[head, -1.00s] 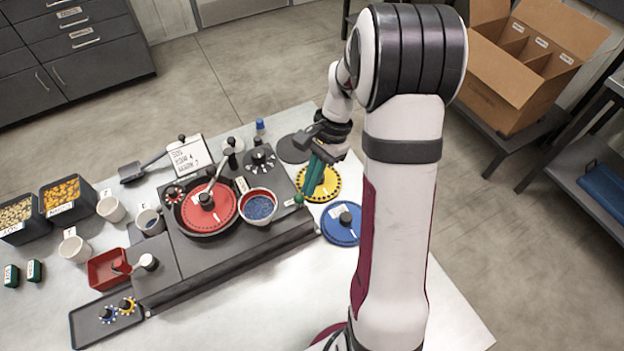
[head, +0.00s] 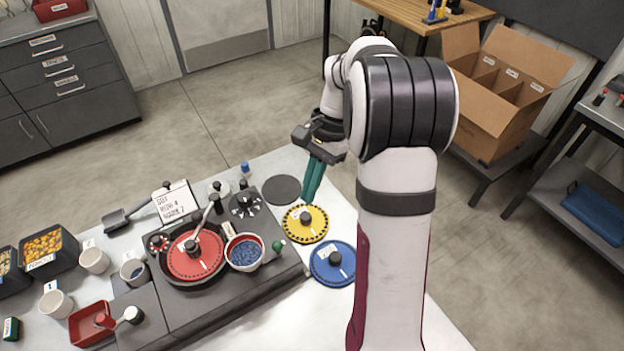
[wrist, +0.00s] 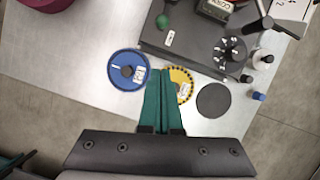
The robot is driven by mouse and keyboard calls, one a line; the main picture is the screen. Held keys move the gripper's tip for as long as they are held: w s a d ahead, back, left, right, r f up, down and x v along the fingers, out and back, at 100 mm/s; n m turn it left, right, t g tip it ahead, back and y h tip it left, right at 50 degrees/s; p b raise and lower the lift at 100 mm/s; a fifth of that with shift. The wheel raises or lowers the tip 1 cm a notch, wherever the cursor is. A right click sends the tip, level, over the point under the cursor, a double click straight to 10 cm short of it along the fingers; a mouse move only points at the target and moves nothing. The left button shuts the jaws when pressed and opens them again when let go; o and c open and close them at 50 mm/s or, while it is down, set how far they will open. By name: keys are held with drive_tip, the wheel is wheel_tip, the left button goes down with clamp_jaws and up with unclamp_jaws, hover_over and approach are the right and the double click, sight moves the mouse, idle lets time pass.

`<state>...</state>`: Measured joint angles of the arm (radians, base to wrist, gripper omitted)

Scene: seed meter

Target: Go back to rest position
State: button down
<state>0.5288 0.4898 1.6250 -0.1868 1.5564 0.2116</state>
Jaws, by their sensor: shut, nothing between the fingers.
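My gripper (head: 308,199) has long teal fingers, which are shut and empty. In the head view it hangs above the table's right part, over the yellow disc (head: 306,224). In the wrist view the closed fingers (wrist: 163,76) point toward the seed meter and partly cover the yellow disc (wrist: 181,84). The seed meter (head: 230,293) is a dark grey base carrying a red disc (head: 195,255) and a cup of blue seeds (head: 245,253). A green knob (head: 278,246) sits at its right side, apart from my fingers.
A blue disc (head: 333,263) and a dark round pad (head: 282,189) lie beside the meter. A written card (head: 175,201), white cups (head: 94,260), a red tray (head: 90,323) and a seed bin (head: 48,250) stand on the left. A cardboard box (head: 497,110) stands right, off the table.

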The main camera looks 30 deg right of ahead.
drive_tip(key=s+a+r+n+h, duration=0.1)
drive_tip(key=s+a+r+n, duration=0.2)
drive_tip(key=s+a+r, duration=0.4)
drive_tip(key=s+a+f+n, duration=0.1)
drive_tip(key=s+a+n, duration=0.2)
drive_tip(key=s+a, duration=0.2)
drive_tip(key=s+a+f+n+h, duration=0.1)
drive_tip(key=s+a+f+n, duration=0.1)
drive_tip(key=s+a, duration=0.3)
drive_tip(key=s+n, duration=0.1)
drive_tip(key=s, duration=0.3)
drive_tip(key=shift+s+f+n+t, duration=0.2)
drive_tip(key=shift+s+n+t, duration=0.1)
drive_tip(key=shift+t, duration=0.1)
